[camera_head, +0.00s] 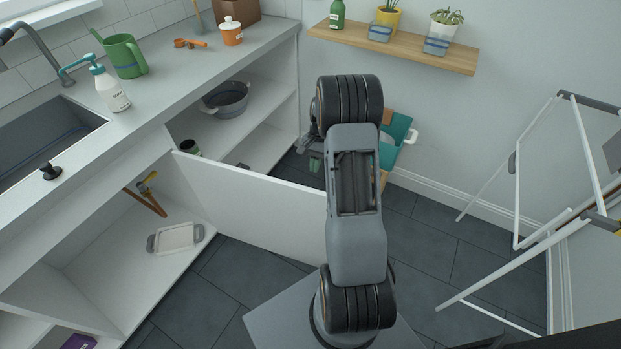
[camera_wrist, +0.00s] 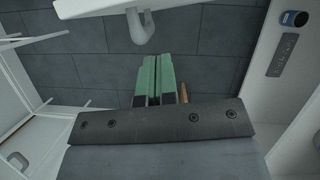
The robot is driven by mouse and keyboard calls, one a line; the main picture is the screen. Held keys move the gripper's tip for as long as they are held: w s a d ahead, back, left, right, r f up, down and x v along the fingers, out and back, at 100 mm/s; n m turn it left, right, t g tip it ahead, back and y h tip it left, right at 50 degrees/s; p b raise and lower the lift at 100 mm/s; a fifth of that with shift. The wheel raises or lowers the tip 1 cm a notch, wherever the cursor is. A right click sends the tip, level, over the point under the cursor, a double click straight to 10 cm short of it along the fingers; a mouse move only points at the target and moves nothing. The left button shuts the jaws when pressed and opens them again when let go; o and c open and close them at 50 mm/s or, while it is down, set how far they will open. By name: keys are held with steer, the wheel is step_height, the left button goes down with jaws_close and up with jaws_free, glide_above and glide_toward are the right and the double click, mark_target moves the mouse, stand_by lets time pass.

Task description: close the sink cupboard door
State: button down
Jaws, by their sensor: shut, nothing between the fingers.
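The sink cupboard door (camera_head: 255,205) is a white panel in the head view. It stands wide open, jutting out from the counter front over the dark floor. The open sink cupboard (camera_head: 105,245) is left of it, below the sink (camera_head: 45,140). My gripper (camera_head: 315,163) is beyond the door's far end, partly hidden by my arm. My arm also hides the door's outer end. In the wrist view the green fingers of my gripper (camera_wrist: 157,68) are together and empty. A white piece with a hooked handle (camera_wrist: 140,25) lies ahead of them; I cannot tell whether it is the door.
Open shelves with a grey basin (camera_head: 226,98) are beyond the door. A white drying rack (camera_head: 517,180) stands at the right.

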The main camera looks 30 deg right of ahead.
steer(key=shift+s+a+f, duration=0.35)
steer(key=shift+s+a, duration=0.4)
steer(key=shift+a, duration=0.15)
steer(key=shift+s+a+f, duration=0.3)
steer(key=shift+s+a, duration=0.4)
steer(key=shift+a, duration=0.2)
steer(key=shift+a, duration=0.1)
